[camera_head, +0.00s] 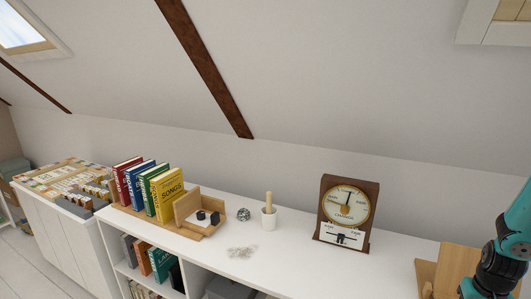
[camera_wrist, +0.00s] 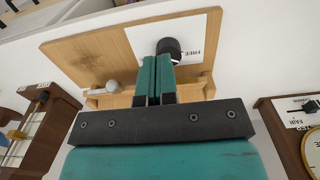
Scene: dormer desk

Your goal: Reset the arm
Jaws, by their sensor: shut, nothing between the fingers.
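My gripper (camera_wrist: 157,62) shows in the wrist view with its two teal fingers together and nothing between them. The fingertips overlap the picture of a black knob (camera_wrist: 170,46) on a white plate marked FREE (camera_wrist: 200,35), set on a wooden board (camera_wrist: 90,50). I cannot tell whether they touch the knob. A pale rounded peg (camera_wrist: 113,87) sits on the board's ledge left of the fingers. In the head view my teal and black arm is at the right edge, in front of a wooden stand (camera_head: 455,265); the fingers are not clear there.
A dial clock (camera_head: 345,214) stands left of the wooden stand. Further left are a white cup (camera_head: 268,218) with a wooden handle, a wire ball (camera_head: 243,214), clips (camera_head: 242,252), a wooden holder (camera_head: 187,207) and upright books (camera_head: 168,195). The white top between clips and clock is clear.

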